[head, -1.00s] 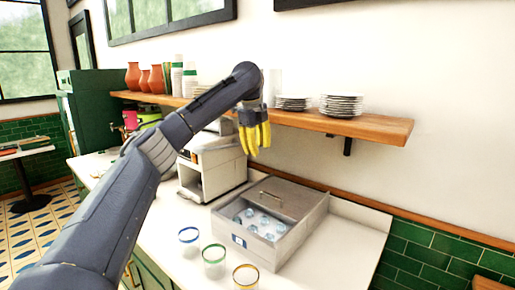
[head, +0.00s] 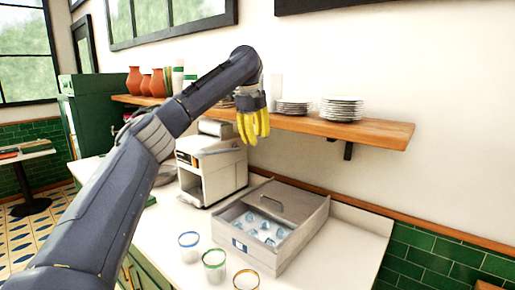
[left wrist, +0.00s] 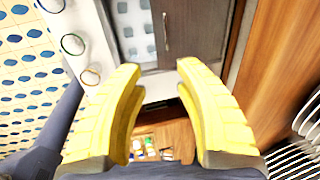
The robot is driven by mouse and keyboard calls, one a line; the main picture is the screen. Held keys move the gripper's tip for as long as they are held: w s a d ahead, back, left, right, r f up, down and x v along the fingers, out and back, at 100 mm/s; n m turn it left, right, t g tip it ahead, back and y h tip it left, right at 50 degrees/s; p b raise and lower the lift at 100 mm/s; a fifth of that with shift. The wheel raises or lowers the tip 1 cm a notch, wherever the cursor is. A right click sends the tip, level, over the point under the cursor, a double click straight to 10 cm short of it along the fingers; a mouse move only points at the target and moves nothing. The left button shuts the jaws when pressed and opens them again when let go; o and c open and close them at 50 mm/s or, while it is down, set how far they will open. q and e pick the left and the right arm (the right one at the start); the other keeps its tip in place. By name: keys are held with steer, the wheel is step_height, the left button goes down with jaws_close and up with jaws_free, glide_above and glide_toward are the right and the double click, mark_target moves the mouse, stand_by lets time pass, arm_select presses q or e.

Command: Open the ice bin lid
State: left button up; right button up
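The grey ice bin (head: 296,238) stands on the white counter. Its lid (head: 291,198), with a bar handle, lies over the rear part. The front part is uncovered and shows clear ice (head: 262,228) inside. In the left wrist view the lid (left wrist: 192,30) and its dark handle appear beyond the fingers, near the top. My left gripper (head: 253,136) hangs fingers down above and behind the bin, in front of the wall shelf. Its yellow fingers (left wrist: 160,72) are apart with nothing between them. My right gripper is not in view.
Glasses with blue (head: 189,245), green (head: 214,264) and yellow (head: 246,281) rims stand in front of the bin. A white machine (head: 222,170) stands left of it. The wooden shelf (head: 365,129) holds stacked plates (head: 341,108). Bare counter (head: 345,250) lies right of the bin.

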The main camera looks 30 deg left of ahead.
arm_select(q)
step_height(320, 180, up, 6)
steer(key=s, duration=0.1)
steer(key=shift+r, duration=0.15)
steer(key=shift+s, duration=0.1)
stand_by(0.4)
steer(key=w+d+f+m, duration=0.1)
steer(key=w+f+m, duration=0.1)
steer(key=f+m, duration=0.8)
steer(key=w+d+f+m, duration=0.1)
steer(key=w+f+m, duration=0.2)
steer(key=f+m, duration=0.8)
steer(key=w+d+f+m, duration=0.1)
steer(key=w+f+m, duration=0.1)
steer(key=f+m, duration=0.8)
steer(key=shift+w+d+f+m, duration=0.1)
steer(key=shift+d+m, duration=0.05)
steer(key=shift+m, duration=1.1)
steer(key=shift+w+d+f+m, duration=0.1)
steer(key=shift+m, duration=1.15)
